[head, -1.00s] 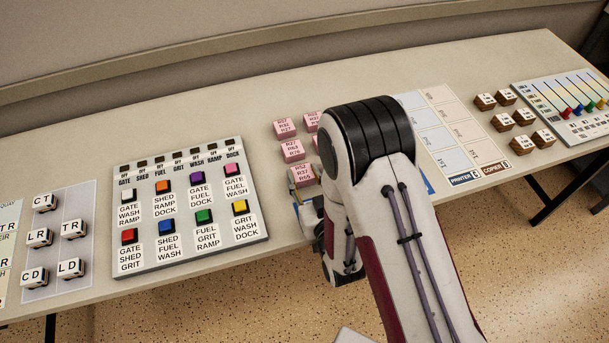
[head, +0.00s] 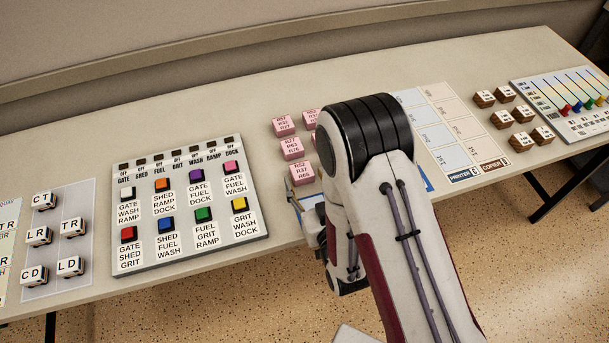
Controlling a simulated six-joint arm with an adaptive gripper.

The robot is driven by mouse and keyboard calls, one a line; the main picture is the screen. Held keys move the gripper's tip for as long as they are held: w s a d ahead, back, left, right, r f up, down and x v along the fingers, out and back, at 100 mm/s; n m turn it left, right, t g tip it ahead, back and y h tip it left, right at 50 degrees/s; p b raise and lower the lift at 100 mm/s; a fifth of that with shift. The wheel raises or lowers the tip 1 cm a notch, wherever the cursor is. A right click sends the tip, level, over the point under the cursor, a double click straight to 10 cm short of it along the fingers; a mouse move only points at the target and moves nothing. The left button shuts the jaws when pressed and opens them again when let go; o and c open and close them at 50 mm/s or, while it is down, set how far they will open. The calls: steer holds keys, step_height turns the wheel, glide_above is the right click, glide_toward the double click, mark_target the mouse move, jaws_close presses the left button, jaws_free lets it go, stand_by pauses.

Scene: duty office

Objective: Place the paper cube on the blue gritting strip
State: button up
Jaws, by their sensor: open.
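Several pink cubes (head: 292,148) with printed route codes stand on the table just left of my arm. The front one (head: 302,173) is closest to my gripper. I cannot tell which cube is the paper cube. My gripper (head: 304,200) shows only in part beside my arm, at the table's front edge just below the front pink cube. It is open, and no cube shows in it. My arm hides most of it. A sliver of blue (head: 430,184) shows right of my arm. I cannot tell if it belongs to the blue gritting strip, which is otherwise not visible.
A button panel (head: 262,226) with coloured buttons lies left of the gripper. Lettered white cubes (head: 38,236) sit on a grey mat further left. A printer and copier sheet (head: 447,117), several brown blocks (head: 484,99) and a slider board (head: 572,131) lie to the right. The table's back is clear.

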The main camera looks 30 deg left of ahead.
steer(key=shift+v, duration=2.65)
steer(key=shift+s+f, duration=0.1)
